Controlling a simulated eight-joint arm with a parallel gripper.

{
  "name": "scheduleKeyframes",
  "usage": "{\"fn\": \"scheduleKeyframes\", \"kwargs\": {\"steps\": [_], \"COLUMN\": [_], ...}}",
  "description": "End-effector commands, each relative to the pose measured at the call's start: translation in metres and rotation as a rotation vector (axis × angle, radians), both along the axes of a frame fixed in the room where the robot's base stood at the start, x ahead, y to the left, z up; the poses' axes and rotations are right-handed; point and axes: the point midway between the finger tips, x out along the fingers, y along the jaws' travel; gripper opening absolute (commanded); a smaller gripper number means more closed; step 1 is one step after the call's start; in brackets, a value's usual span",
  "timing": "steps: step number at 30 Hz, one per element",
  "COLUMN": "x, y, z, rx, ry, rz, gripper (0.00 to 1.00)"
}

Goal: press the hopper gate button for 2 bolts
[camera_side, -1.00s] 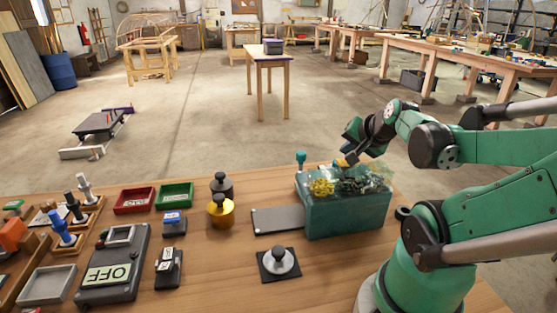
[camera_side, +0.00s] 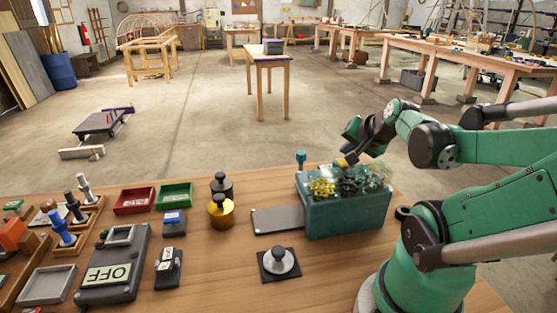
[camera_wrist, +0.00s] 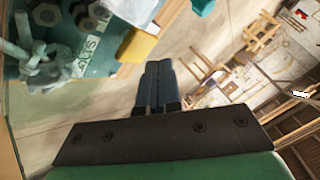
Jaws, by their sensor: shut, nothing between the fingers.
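The teal hopper box (camera_side: 345,217) stands on the bench with a clear top. Yellow pieces (camera_side: 321,188) lie at its left, dark pieces in the middle and paler ones at the right. A yellow block (camera_side: 341,162) sits at its back edge and also shows in the wrist view (camera_wrist: 137,45). My gripper (camera_side: 351,157) is shut and empty, close to that block. In the wrist view its fingertips (camera_wrist: 158,66) are beside the block; contact cannot be told. Grey nuts and bolts (camera_wrist: 45,65) and a partly readable label (camera_wrist: 88,50) show there.
A teal knob (camera_side: 301,158) stands behind the hopper's left corner. A bare grey plate (camera_side: 277,220) lies to its left, with a round-knobbed piece (camera_side: 279,262) in front. Weights (camera_side: 221,210), red and green trays (camera_side: 174,195) and an OFF panel (camera_side: 110,273) are farther left.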

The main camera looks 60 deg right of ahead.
Motion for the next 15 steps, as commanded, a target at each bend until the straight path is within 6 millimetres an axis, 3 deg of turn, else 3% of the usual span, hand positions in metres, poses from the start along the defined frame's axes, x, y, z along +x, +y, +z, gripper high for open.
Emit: {"fn": "scheduleKeyframes", "kwargs": {"steps": [15], "x": [0.0001], "y": [0.0], "z": [-0.0085], "rx": [0.0], "ry": [0.0], "rz": [0.0], "gripper": [0.0]}}
